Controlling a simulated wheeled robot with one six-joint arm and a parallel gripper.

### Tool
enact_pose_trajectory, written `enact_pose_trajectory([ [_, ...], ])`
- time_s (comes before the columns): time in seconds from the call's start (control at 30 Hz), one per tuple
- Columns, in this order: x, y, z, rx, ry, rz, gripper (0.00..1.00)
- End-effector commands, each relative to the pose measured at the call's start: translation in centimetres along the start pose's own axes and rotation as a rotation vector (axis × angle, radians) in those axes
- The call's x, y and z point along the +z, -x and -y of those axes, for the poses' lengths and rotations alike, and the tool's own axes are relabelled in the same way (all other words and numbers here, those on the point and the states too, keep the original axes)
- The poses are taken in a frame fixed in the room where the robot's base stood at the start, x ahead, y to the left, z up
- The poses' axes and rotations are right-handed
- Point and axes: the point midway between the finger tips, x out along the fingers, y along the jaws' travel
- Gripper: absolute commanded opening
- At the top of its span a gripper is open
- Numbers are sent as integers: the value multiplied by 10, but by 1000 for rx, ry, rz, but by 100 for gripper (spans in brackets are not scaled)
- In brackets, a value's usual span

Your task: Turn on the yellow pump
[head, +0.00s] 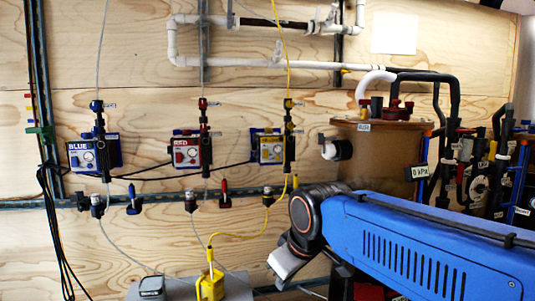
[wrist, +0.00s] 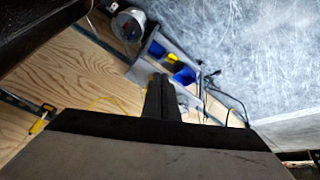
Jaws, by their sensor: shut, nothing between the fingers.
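The yellow pump (head: 270,147) is a small box with a pale face and a round dial, mounted on the plywood wall in the head view. A yellow tube runs down to it from above. My arm reaches in from the lower right, and its grey end is below the pump and apart from it. The fingertips cannot be made out in the head view. In the wrist view my gripper (wrist: 161,100) has its dark fingers together, with nothing between them. I cannot clearly make out the pump in the wrist view.
The red pump (head: 187,150) and blue pump (head: 87,154) hang left of the yellow one. A brown tank (head: 378,155) with black hoses stands to its right. A yellow box (head: 210,285) with a yellow cable sits on a grey surface below.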

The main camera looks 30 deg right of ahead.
Motion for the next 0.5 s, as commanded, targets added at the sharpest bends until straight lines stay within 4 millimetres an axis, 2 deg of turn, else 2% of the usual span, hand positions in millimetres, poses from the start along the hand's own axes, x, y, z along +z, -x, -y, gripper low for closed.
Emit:
enact_pose_trajectory([
  [0.03, -22, 8, -11, 12, 49, -13, 0],
  [0.1, -49, 19, -26, 30, 125, -30, 0],
  [0.5, -193, 75, -118, 162, 565, -95, 0],
])
